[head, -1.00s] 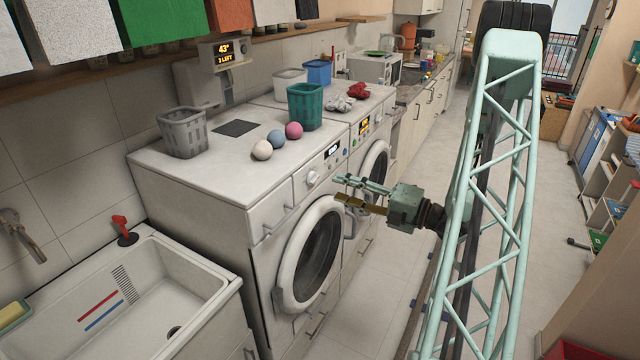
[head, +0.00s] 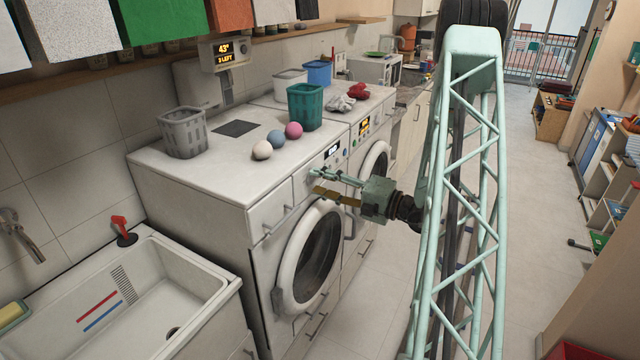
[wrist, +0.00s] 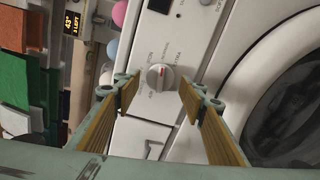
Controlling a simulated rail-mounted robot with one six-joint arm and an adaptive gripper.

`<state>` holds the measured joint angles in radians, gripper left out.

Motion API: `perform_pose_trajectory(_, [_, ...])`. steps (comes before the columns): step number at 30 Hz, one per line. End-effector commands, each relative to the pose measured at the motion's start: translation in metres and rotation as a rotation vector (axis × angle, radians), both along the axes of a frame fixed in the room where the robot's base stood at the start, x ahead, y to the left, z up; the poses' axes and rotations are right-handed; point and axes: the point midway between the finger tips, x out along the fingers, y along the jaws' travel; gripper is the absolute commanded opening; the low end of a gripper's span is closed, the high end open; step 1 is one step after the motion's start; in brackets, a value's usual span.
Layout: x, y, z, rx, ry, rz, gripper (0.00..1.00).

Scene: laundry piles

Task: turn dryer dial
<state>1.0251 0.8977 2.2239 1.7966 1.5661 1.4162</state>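The dial (wrist: 160,77) is a round pale knob with a red mark and printed labels around it. It is on the white front panel of the nearer of two front-loading machines (head: 190,180). In the wrist view the dial sits between the tips of my open gripper (wrist: 159,92), with a gap on each side. In the head view my gripper (head: 315,182) is at that machine's control panel, its fingers pointing left, and largely covers the dial. I cannot tell from labels which machine is the dryer.
The machine's round door (head: 292,285) is below my gripper. A teal basket (head: 305,108), a grey basket (head: 183,135) and three balls, one pink (head: 293,130), stand on top. A sink (head: 70,275) is at the left. The floor aisle on the right is clear.

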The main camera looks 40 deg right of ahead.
Motion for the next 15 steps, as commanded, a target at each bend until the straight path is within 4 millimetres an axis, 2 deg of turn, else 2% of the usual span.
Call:
perform_pose_trajectory(11, [0.002, 0.0003, 0.0001, 0.0, 0.0, -0.001, 0.38])
perform_pose_trajectory(15, [0.002, 0.0003, 0.0001, 0.0, 0.0, -0.001, 0.27])
